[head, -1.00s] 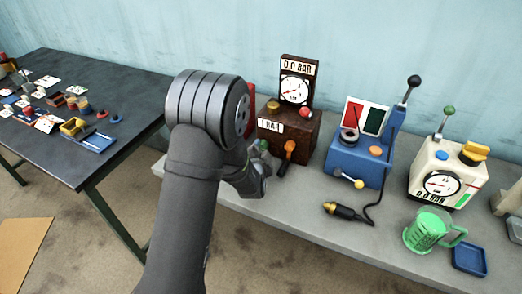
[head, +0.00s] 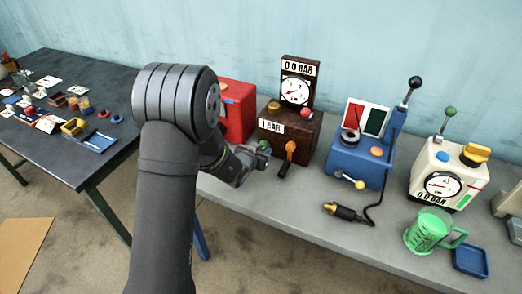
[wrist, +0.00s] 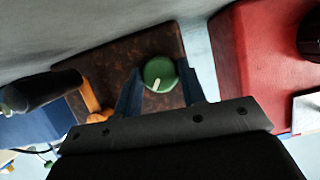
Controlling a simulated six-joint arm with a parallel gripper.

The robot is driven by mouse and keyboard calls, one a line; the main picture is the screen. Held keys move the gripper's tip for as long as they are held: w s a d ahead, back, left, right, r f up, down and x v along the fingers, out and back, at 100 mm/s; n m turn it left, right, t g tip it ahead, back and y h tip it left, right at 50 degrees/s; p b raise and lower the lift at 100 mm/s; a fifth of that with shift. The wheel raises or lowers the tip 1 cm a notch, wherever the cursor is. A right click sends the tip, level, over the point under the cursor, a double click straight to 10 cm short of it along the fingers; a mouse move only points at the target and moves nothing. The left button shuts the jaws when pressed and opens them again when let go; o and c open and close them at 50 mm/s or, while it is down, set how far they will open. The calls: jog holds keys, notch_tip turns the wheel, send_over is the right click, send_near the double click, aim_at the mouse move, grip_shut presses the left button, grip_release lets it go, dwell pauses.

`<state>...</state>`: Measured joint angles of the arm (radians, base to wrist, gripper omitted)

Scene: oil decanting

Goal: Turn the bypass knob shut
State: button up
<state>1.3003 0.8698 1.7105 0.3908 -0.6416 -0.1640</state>
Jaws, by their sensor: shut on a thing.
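The brown box (head: 306,134) stands on the grey bench with a "1 BAR" label and a gauge reading 0.0 BAR above it. A round green knob (head: 264,146) with a white pointer line sits on its front at the left; it also shows in the wrist view (wrist: 160,73). My gripper (head: 259,154) reaches the knob from the left. In the wrist view my gripper's fingers (wrist: 161,86) stand one on each side of the knob and are shut on it. I cannot see the finger contact fully.
An orange lever (head: 290,148) hangs on the box front just right of my gripper. A red box (head: 236,108) stands close at the left. A blue device (head: 356,158) with a cable, a cream machine (head: 445,175) and a green jug (head: 430,232) stand to the right.

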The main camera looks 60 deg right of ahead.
jog(key=shift+n, duration=0.4)
jog(key=shift+g, duration=0.3)
jog(key=shift+r, duration=0.1)
jog(key=o, duration=1)
jog(key=v, duration=1.7)
jog(key=shift+a, duration=0.25)
